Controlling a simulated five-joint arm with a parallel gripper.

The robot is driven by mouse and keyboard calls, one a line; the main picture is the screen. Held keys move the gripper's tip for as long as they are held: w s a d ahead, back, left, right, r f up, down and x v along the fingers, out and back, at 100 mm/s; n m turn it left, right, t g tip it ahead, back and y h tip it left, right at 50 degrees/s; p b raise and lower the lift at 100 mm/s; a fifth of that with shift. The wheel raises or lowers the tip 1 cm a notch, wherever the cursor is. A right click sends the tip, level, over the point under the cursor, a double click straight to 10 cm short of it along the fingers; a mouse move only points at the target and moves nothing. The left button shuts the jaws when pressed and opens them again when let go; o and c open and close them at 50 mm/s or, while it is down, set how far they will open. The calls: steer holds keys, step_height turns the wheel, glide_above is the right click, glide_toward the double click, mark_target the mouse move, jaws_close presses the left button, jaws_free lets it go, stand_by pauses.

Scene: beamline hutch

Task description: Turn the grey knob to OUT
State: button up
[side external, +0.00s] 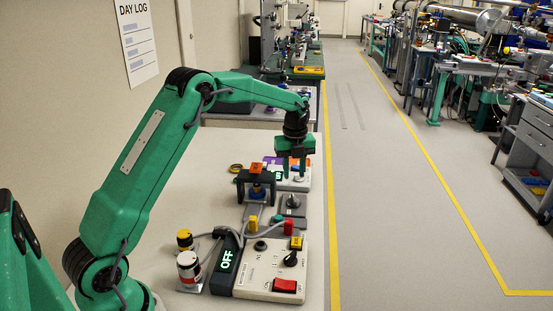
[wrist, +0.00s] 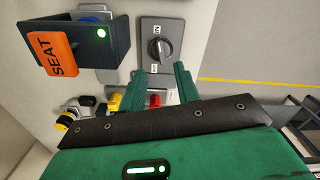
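The grey knob (wrist: 160,48) sits on a dark grey plate (wrist: 179,28) in the wrist view, ahead of my fingertips. Small white labels sit by it, one above it in that view; they are too small to read surely, and so is the knob's setting. In the side view the knob (side external: 292,201) is on its plate behind the large control panel. My gripper (wrist: 162,67) is open and empty, its two green fingers apart and not touching the knob. In the side view my gripper (side external: 295,168) points down, above and beyond the knob.
A black frame with an orange SEAT tag (wrist: 61,54) stands close left of the knob. A cream panel (side external: 262,270) with a black knob, red switch and OFF display (side external: 226,261) is nearer the camera. Open floor is right.

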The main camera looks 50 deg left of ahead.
mark_target(293, 195)
steer(key=shift+w+a+f, duration=0.15)
steer(key=shift+f, duration=0.2)
steer(key=shift+f, duration=3.9)
jaws_close()
